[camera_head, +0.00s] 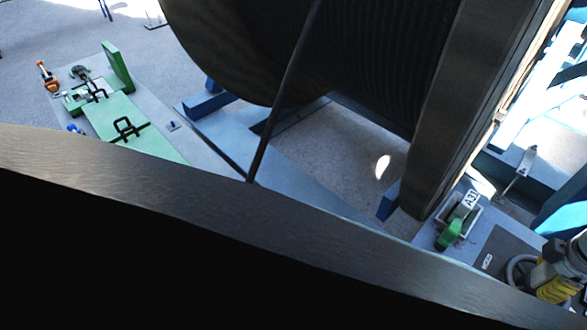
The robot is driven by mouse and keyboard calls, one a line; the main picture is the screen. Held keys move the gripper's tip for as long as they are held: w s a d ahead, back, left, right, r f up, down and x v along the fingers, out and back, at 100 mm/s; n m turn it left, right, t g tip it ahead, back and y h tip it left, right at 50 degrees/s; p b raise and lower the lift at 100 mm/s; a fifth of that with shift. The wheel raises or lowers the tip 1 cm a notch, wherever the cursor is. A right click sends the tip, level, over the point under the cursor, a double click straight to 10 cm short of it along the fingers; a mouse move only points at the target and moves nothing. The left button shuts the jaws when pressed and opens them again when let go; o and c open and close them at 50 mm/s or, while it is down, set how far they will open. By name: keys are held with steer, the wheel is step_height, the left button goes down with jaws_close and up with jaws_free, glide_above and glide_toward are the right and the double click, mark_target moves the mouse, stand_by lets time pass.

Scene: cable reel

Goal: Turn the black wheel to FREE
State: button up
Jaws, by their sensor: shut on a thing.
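The black wheel (513,271) is at the lower right in the head view. Only the left part of its dark grey ring shows, on a grey plate. My gripper (541,276), dark with yellow parts, is at the right edge over the wheel and is cut off by the frame. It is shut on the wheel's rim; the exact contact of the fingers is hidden. A small label plate (487,261) lies left of the wheel, too small to read. I cannot make out a FREE mark or the wheel's setting.
A big cable reel (370,60) fills the upper middle. A dark curved surface (200,190) blocks the whole lower left. A green device with an A31 tag (469,199) stands close to the wheel. A green plate with black handles (115,118) is at the far left.

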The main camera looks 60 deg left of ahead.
steer(key=shift+n, duration=0.4)
steer(key=o, duration=1.3)
steer(key=shift+r, duration=0.1)
step_height(320, 180, up, 5)
steer(key=shift+d+r, duration=0.1)
steer(key=shift+r, duration=1.05)
